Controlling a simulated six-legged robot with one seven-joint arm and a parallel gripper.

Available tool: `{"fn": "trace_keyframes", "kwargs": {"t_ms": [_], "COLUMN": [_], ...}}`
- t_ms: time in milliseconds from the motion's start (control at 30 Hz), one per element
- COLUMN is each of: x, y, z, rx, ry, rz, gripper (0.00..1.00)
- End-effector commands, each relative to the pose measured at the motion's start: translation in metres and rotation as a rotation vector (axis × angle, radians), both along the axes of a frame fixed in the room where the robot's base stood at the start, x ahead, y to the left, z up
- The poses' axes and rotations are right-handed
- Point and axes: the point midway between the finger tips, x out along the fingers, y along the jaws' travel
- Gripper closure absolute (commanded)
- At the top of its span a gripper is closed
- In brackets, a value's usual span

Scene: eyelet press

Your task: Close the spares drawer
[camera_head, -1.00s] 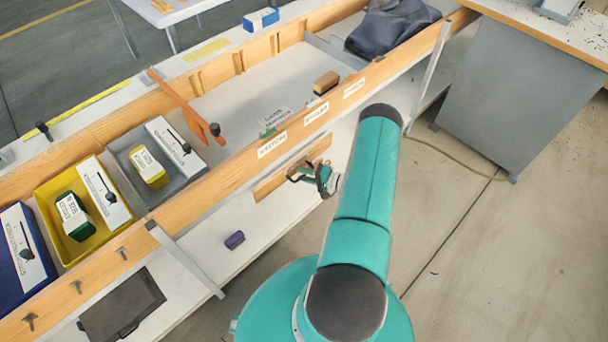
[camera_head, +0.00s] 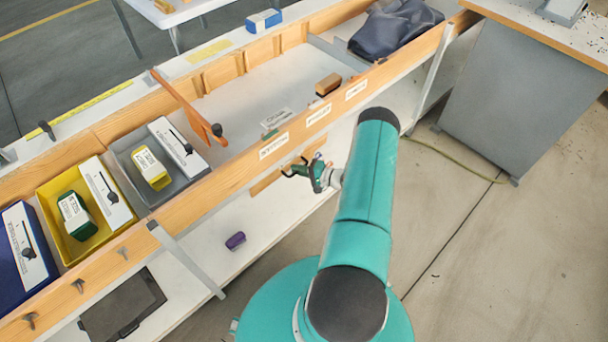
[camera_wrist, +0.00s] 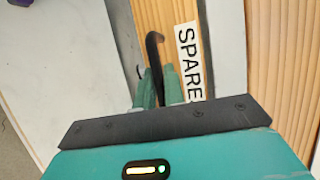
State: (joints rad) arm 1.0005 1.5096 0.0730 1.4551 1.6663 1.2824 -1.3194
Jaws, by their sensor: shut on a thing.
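The spares drawer's wooden front (camera_head: 262,184) sits just below and in front of the bench's front rail in the head view, partly hidden by the rail and my gripper. In the wrist view, the drawer front (camera_wrist: 150,14) carries a white label (camera_wrist: 187,55) reading "SPARE", its end cut off by my gripper. A dark hooked handle (camera_wrist: 153,42) stands out from that front. My gripper (camera_wrist: 157,88) is shut on the handle, a green finger on each side; it also shows in the head view (camera_head: 300,170). A pale strip separates the drawer front from the wooden rail.
The bench's front rail (camera_head: 215,182) runs above the drawer. The lower shelf (camera_head: 205,255) holds a purple block (camera_head: 235,241) and a dark flat case (camera_head: 122,305). A metal bench leg (camera_head: 186,260) stands left of the drawer.

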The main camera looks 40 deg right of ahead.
Motion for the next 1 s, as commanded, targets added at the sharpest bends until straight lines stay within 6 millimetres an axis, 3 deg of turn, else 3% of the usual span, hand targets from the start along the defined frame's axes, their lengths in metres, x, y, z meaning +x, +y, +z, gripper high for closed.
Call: {"fn": "trace_keyframes", "kwargs": {"t_ms": [233,267,367,1000], "x": [0.0056,0.0058,0.006,0.0025], "y": [-0.0003,-0.0003,-0.0002,-0.0018], "z": [0.0008,0.0008,0.0012,0.0036], "rx": [-0.001,-0.002,-0.002,-0.001], "ry": [-0.001,-0.002,-0.003,-0.007], "rz": [-0.004,-0.005,-0.004,-0.003], "gripper": [1.0,0.87,0.68,0.68]}}
